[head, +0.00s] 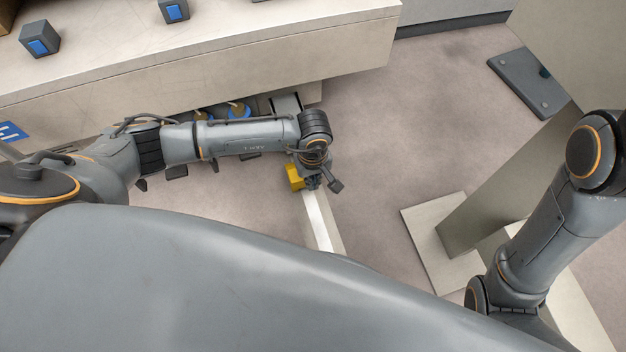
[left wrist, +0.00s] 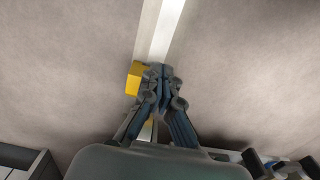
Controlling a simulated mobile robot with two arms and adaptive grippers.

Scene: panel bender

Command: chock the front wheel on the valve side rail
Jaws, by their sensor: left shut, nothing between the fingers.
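A pale rail (head: 322,225) runs along the floor below my left gripper; it also shows in the left wrist view (left wrist: 164,28). A yellow block (head: 294,176), possibly the chock, is at the rail, just left of my left gripper (head: 313,184). In the left wrist view the yellow block (left wrist: 133,79) shows beside the left edge of the rail, partly hidden by the fingers. My left gripper (left wrist: 159,70) is shut and empty, pointing down over the rail. Whether it touches the block I cannot tell. No wheel is clearly visible. My right gripper is out of view.
A long beige machine bench (head: 230,60) with blue-topped buttons (head: 40,39) spans the back left. Blue and yellow round parts (head: 238,110) sit under it, partly behind my left arm. A beige post on a base plate (head: 428,245) stands right. A grey pedal plate (head: 530,84) lies farther back. Floor between is clear.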

